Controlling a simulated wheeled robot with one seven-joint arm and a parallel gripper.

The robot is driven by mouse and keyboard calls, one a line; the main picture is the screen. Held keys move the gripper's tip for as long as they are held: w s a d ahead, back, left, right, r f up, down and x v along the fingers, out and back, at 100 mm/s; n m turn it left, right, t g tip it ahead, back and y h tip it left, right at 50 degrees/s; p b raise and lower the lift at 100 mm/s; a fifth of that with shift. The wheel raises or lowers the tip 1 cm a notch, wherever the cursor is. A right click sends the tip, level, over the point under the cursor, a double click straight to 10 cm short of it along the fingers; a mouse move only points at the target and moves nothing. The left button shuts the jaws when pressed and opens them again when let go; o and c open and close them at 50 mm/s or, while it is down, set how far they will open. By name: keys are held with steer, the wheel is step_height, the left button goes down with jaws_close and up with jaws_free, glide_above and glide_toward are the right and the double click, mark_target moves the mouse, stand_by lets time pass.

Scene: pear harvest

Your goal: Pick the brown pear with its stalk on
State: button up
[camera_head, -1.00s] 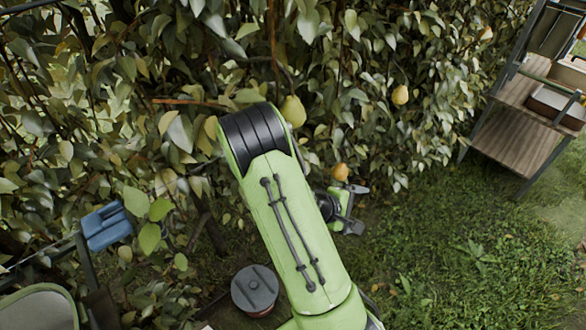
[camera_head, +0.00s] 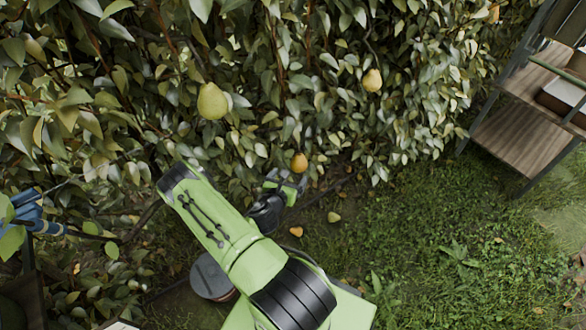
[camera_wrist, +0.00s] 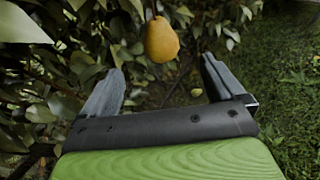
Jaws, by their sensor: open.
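The brown pear (camera_head: 299,162) is orange-brown and hangs low at the front of the hedge. In the wrist view the pear (camera_wrist: 162,40) hangs upright from a stalk, just beyond my fingertips and a little above the gap between them. My gripper (camera_head: 286,184) is just left of and below the pear in the head view. In the wrist view my gripper (camera_wrist: 162,76) has its two fingers wide apart with nothing between them. I see no contact with the pear.
A wooden shelf rack (camera_head: 515,135) stands at the right. A dark round lidded container (camera_head: 210,277) sits on the ground. Grass (camera_head: 430,240) at the right is open.

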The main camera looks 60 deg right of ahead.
mark_target(297, 166)
steer(key=b+x, duration=0.1)
steer(key=x, duration=1)
steer(key=shift+d, duration=0.1)
steer(key=shift+r, duration=0.1)
steer(key=c, duration=1.1)
steer(key=shift+r+p, duration=0.1)
steer(key=shift+p, duration=0.2)
steer(key=shift+c, duration=0.3)
steer(key=shift+s+a+r+y+p, duration=0.1)
steer(key=shift+a+y+p, duration=0.2)
steer(key=shift+p, duration=0.45)
steer(key=shift+s+a+y+p, duration=0.15)
steer(key=shift+y+p, duration=0.25)
steer(key=shift+p, duration=0.5)
steer(key=shift+a+g+p, duration=0.1)
steer(key=shift+g+p, duration=0.2)
steer(key=shift+p, duration=0.25)
